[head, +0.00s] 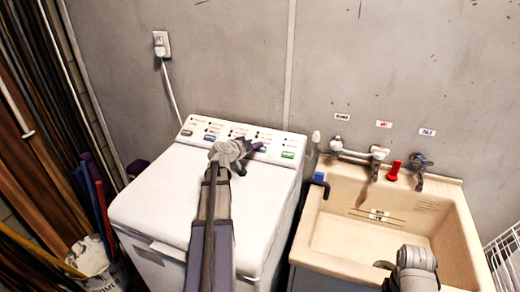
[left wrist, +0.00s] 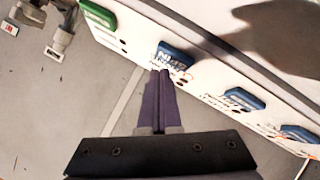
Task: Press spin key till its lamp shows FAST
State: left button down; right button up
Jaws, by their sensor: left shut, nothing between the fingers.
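The white washing machine (head: 160,200) has a control panel along its back edge with several coloured keys. The blue spin key (left wrist: 174,57) shows in the left wrist view, with its lettering upside down. My left gripper (left wrist: 160,72) is shut and empty, its purple fingertips right at the edge of the spin key; I cannot tell if they touch it. In the head view my left gripper (head: 258,147) lies over the panel beside the green key (head: 288,155) and largely hides the spin key. The spin lamps are too small to read. My right gripper (head: 385,265) is over the sink, its fingers mostly hidden.
A beige sink (head: 335,235) with taps (head: 378,153) and a red piece (head: 394,169) stands right of the machine. The wall outlet (head: 161,43) has a cord running down behind the machine. Poles and boards crowd the left side. The machine's lid is clear apart from my left arm.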

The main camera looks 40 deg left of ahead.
dwell(0.7)
pick_arm(q)
jog(key=shift+w+f+b, duration=0.15)
jog(key=shift+f+b, duration=0.25)
jog(key=shift+w+f+b, duration=0.2)
jog(key=shift+f+b, duration=0.3)
jog(key=shift+b, duration=0.1)
dwell(1.2)
jog(key=shift+r, duration=0.1)
jog(key=shift+s+r+p, duration=0.15)
jog(key=shift+r+p, duration=0.45)
jog(key=shift+p, duration=0.2)
jog(key=shift+s+r, duration=0.1)
jog(key=shift+r, duration=0.05)
jog(key=r+p, duration=0.1)
jog(key=s+r+p, duration=0.1)
jog(key=r+p, duration=0.1)
jog(key=s+r+p, duration=0.1)
jog(key=shift+d+r+p, duration=0.25)
jog(key=shift+r+p, duration=0.05)
jog(key=shift+p, duration=0.1)
